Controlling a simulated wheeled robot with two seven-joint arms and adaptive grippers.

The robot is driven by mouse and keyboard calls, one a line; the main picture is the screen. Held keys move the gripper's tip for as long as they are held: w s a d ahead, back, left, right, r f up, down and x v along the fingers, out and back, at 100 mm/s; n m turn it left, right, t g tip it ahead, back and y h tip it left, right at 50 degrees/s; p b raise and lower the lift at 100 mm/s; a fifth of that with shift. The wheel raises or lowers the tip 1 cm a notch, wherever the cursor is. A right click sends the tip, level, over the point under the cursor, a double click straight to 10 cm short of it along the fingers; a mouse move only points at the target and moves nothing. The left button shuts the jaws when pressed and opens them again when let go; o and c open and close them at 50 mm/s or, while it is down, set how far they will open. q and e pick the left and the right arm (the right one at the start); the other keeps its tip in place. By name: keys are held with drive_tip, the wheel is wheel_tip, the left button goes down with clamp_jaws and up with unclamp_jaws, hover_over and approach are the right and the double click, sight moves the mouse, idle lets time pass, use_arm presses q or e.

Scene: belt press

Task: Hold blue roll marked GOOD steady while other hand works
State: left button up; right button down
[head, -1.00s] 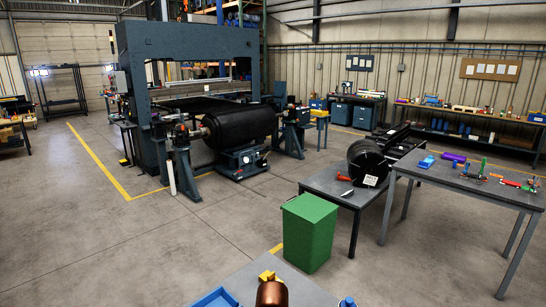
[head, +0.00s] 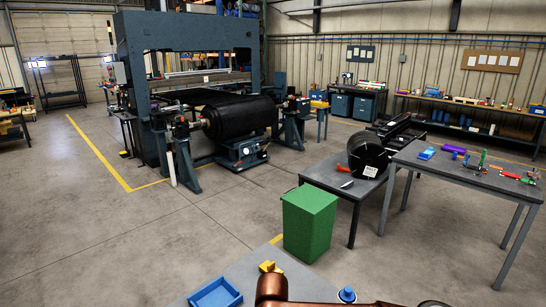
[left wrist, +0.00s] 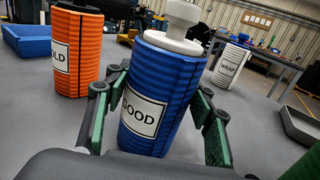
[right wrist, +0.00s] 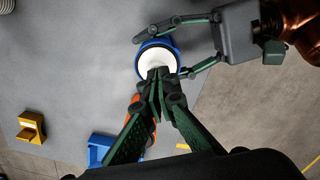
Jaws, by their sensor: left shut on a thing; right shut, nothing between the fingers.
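The blue ribbed roll (left wrist: 158,95) with a GOOD label stands upright in the left wrist view. A white top piece with a knob (left wrist: 182,14) sits on it. My left gripper (left wrist: 160,88) is shut on the roll, one finger on each side. In the right wrist view the roll (right wrist: 171,45) shows from above. My right gripper (right wrist: 158,76) has its fingers together and empty, with the tips over the edge of the white top (right wrist: 152,62); I cannot tell if they touch it. In the head view the roll (head: 347,295) is at the bottom edge.
An orange roll (left wrist: 76,50) stands left of the blue one, its label partly hidden. A white roll marked WRAP (left wrist: 231,66) stands behind to the right.

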drive_tip(key=shift+f, duration=0.35)
idle(0.4)
drive_tip(key=shift+r, duration=2.5)
use_arm(q)
drive_tip(key=o, duration=1.7)
drive_tip(key=shift+c, duration=0.2)
